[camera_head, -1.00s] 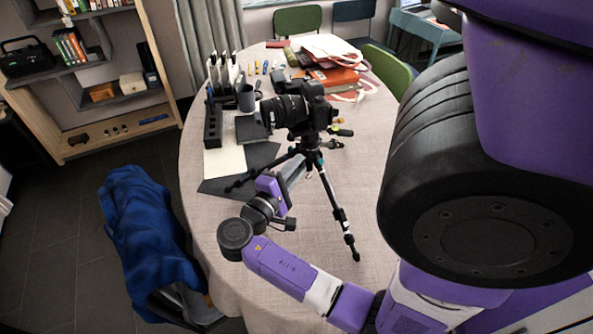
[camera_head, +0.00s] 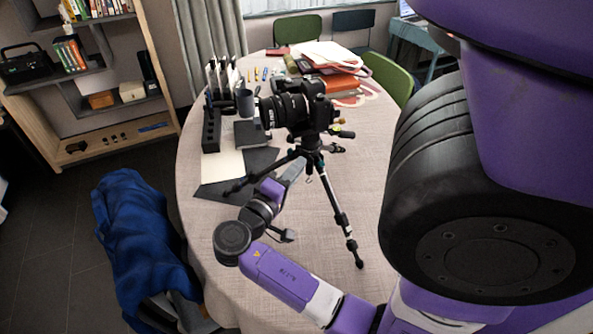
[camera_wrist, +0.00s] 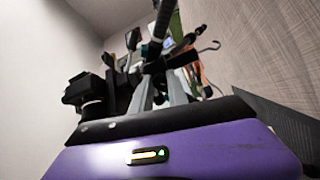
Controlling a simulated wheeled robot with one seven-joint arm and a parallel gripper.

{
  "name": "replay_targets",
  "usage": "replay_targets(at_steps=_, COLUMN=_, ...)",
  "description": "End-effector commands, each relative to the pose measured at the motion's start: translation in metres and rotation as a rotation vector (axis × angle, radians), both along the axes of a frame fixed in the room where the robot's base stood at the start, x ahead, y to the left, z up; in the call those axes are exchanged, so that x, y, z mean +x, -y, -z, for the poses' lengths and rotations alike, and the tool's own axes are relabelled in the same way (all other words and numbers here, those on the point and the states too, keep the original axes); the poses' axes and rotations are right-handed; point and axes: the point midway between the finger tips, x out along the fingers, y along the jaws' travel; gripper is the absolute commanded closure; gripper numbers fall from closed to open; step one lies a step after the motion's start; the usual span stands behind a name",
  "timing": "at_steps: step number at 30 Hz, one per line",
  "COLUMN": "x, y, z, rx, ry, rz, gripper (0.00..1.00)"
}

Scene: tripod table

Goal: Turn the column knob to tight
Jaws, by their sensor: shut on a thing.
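A black tripod (camera_head: 338,210) stands on the table (camera_head: 310,285) with a large black camera (camera_head: 298,110) on top. My gripper (camera_head: 299,165) reaches in from the near side at the tripod's column, below the camera. In the wrist view its grey fingers (camera_wrist: 167,96) come together at the column area and are shut on a small part there, which I take to be the column knob. The knob itself is hidden by the fingers and dark tripod parts, so its turn cannot be read.
Stacked folders (camera_head: 335,70) lie behind. A blue cloth-draped chair (camera_head: 140,240) stands at left. The table right of the tripod is clear.

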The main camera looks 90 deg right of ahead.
Motion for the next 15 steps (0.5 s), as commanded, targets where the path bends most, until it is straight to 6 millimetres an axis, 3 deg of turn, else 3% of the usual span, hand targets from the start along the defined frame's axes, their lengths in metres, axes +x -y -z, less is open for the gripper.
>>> replay_targets(at_steps=8, x=0.0001, y=-0.0001, z=0.0006, rx=0.002, ry=0.001, rz=0.000, gripper=1.00)
replay_targets(at_steps=9, x=0.0001, y=-0.0001, z=0.0007, rx=0.002, ry=0.001, rz=0.000, gripper=0.78)
replay_targets(at_steps=12, x=0.0001, y=-0.0001, z=0.0006, rx=0.001, ry=0.000, rz=0.000, gripper=0.59)
replay_targets(at_steps=15, x=0.0000, y=0.0000, z=0.0005, rx=0.001, ry=0.000, rz=0.000, gripper=0.58)
